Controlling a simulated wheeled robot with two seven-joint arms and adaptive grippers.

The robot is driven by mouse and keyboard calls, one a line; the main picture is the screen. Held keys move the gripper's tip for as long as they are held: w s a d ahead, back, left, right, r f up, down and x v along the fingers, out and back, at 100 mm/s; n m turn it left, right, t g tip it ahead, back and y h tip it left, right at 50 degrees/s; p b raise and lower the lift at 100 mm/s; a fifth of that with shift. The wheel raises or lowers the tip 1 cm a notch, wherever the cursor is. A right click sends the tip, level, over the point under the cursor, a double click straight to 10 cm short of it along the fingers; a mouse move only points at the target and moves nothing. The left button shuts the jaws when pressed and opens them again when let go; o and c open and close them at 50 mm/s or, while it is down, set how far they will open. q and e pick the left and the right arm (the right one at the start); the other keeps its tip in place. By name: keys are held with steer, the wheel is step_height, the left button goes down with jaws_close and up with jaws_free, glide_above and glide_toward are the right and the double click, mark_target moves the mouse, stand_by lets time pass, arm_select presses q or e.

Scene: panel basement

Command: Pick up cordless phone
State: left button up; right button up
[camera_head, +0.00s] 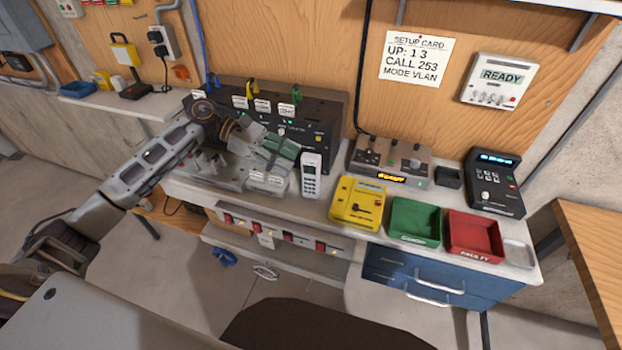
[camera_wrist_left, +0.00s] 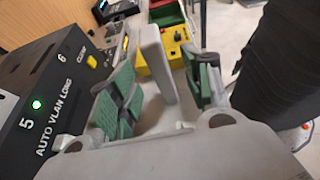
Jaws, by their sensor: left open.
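The cordless phone (camera_head: 312,177) is a pale handset with dark keys and a small screen. It stands upright on the bench, right of my left gripper (camera_head: 284,158), in the head view. In the left wrist view the pale slab of the phone (camera_wrist_left: 157,62) shows between the two green-padded fingers of my left gripper (camera_wrist_left: 163,88). The fingers are apart, with visible gaps beside the phone, and I see no clear contact. My right gripper is not in view.
A black panel (camera_head: 325,110) stands close behind the gripper. A yellow box (camera_head: 357,204), a green tray (camera_head: 415,218) and a red tray (camera_head: 474,234) sit to the right. A brown switch box (camera_head: 388,158) stands behind them. A white labelled block (camera_head: 268,183) is near the gripper.

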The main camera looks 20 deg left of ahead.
mark_target(311, 167)
arm_select(q)
steer(key=shift+x, duration=0.85)
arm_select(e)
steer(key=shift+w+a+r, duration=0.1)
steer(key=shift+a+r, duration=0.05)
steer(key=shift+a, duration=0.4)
arm_select(q)
steer(key=shift+d, duration=0.1)
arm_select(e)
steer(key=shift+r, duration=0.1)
arm_select(q)
steer(key=p+x, duration=0.2)
steer(key=x, duration=0.1)
steer(key=shift+w+d+r, duration=0.2)
steer(key=shift+d+r, duration=0.05)
steer(key=shift+x, duration=0.9)
steer(key=shift+f, duration=0.1)
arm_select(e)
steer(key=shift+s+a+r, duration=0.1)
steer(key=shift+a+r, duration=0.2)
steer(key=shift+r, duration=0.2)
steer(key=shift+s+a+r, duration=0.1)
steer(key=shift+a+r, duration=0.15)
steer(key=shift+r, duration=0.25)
arm_select(q)
steer(key=shift+c, duration=0.5)
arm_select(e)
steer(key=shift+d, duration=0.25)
